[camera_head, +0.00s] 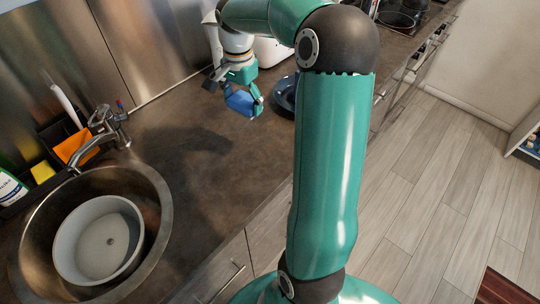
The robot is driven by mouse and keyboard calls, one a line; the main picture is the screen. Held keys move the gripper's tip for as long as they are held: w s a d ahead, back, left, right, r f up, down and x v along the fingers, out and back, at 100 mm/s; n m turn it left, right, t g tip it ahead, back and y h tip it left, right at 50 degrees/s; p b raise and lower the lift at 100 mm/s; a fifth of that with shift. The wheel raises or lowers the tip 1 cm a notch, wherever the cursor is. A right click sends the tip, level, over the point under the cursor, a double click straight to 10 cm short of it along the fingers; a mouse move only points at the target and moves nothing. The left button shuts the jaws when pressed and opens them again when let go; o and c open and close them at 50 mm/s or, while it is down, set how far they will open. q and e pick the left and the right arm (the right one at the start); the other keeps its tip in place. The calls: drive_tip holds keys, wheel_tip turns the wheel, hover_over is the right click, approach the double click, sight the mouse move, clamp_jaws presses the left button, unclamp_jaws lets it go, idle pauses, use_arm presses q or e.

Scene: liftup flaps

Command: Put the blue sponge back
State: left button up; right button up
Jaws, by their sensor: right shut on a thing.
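The blue sponge (240,103) is between the fingers of my right gripper (246,101), which is shut on it. The gripper holds it over the dark counter, toward the back, with a shadow on the counter to the left. A dark holder (45,150) stands behind the sink at the left. An orange item (76,146) and a yellow item (42,172) sit in or at it, with a white-handled brush (64,102). My left gripper is not in view.
A round metal sink (160,215) holds a white bowl (68,245). The faucet (100,137) rises behind it. A bottle (10,188) is at the left edge. A blue plate (284,94) lies right of the gripper, partly hidden by my arm. The counter (215,180) between sink and gripper is clear.

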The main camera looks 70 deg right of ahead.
wheel_tip(320, 180, up, 3)
drive_tip(key=m+b, duration=0.1)
hover_over(269, 153)
drive_tip(key=w, duration=0.1)
drive_tip(key=shift+m, duration=0.3)
drive_tip(key=f, duration=1.3)
drive_tip(key=s+f, duration=0.1)
drive_tip(key=f, duration=0.5)
drive_tip(key=shift+f, duration=0.25)
drive_tip(key=shift+f, duration=0.15)
drive_tip(key=o, duration=1)
